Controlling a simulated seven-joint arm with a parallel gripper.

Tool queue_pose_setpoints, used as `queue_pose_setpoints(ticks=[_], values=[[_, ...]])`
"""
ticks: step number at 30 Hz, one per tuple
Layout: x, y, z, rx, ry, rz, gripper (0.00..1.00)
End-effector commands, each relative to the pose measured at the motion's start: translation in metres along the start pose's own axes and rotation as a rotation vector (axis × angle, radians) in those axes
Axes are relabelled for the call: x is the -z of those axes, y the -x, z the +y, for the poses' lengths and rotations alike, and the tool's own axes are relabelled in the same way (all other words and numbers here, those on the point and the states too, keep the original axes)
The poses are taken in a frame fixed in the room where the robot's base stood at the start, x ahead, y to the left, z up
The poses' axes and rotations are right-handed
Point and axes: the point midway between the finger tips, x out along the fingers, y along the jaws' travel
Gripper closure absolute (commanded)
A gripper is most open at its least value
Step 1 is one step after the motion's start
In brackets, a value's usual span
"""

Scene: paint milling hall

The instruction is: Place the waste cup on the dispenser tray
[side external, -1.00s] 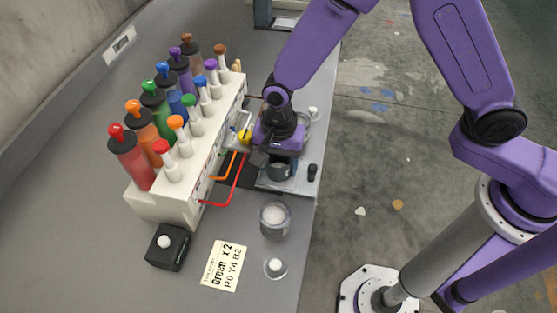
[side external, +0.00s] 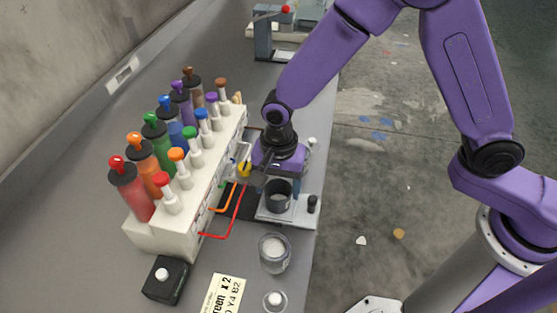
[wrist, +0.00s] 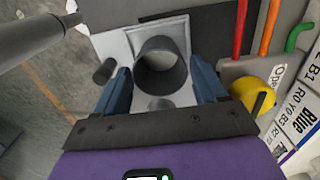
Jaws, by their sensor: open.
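A dark grey open cup (side external: 278,196), which looks like the waste cup, stands upright on a pale square plate (side external: 301,212) in front of the dispenser rack. The wrist view shows the cup (wrist: 161,66) from above, with its inside dark. My gripper (side external: 281,185) is just above and around the cup. Its blue fingers (wrist: 162,84) are open on either side, with gaps between them and the cup. A flat black panel (side external: 240,203) lies beside the plate under the rack's spouts; I cannot tell which of the two is the dispenser tray.
The white rack (side external: 168,232) holds several coloured bottles, and bent red and orange tubes stick out from it. A clear jar (side external: 274,253), a small dish (side external: 274,301) and a black button box (side external: 165,279) stand nearer. A yellow round part (wrist: 253,94) is close to my right finger.

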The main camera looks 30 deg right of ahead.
Motion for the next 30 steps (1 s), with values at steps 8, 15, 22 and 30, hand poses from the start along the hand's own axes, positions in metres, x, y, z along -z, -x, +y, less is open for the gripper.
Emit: queue_pose_setpoints(ticks=[8,15,22,30], values=[[0.000,0.056,-0.001,0.005,0.001,0.001,0.29],[0.000,0.084,0.000,0.001,0.001,0.001,0.29],[0.000,0.090,0.000,-0.001,0.001,0.001,0.29],[0.003,0.096,0.012,0.002,0.092,0.002,0.29]])
